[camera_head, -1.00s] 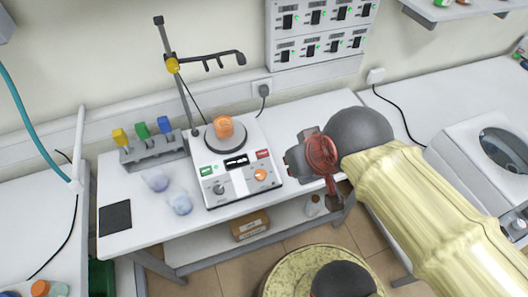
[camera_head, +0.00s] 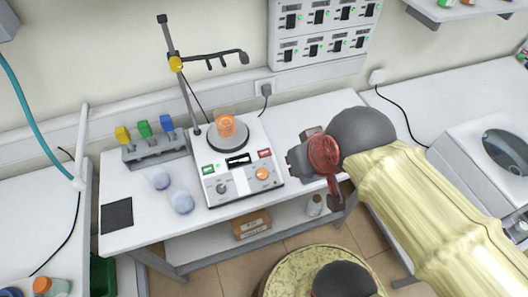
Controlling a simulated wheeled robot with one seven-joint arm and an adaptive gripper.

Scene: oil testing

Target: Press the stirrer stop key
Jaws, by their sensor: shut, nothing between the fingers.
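The stirrer (camera_head: 240,190) is a white box on the bench, with a round plate (camera_head: 213,141) on top. A glass beaker with orange liquid (camera_head: 227,127) stands on the plate. Its sloping front has a green key (camera_head: 208,170) at left and a red key (camera_head: 265,153) at right; their lettering is too small to read. A black display (camera_head: 238,161), a grey knob (camera_head: 222,188) and an orange knob (camera_head: 262,173) are also on the front. My gripper (camera_head: 334,194) is shut and empty, right of the stirrer and apart from the red key. My wrist partly hides it.
A stand with a clamp arm (camera_head: 215,55) rises behind the stirrer. A cardboard box (camera_head: 252,224) is on the lower shelf. A grey block (camera_head: 311,133) sits behind my wrist.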

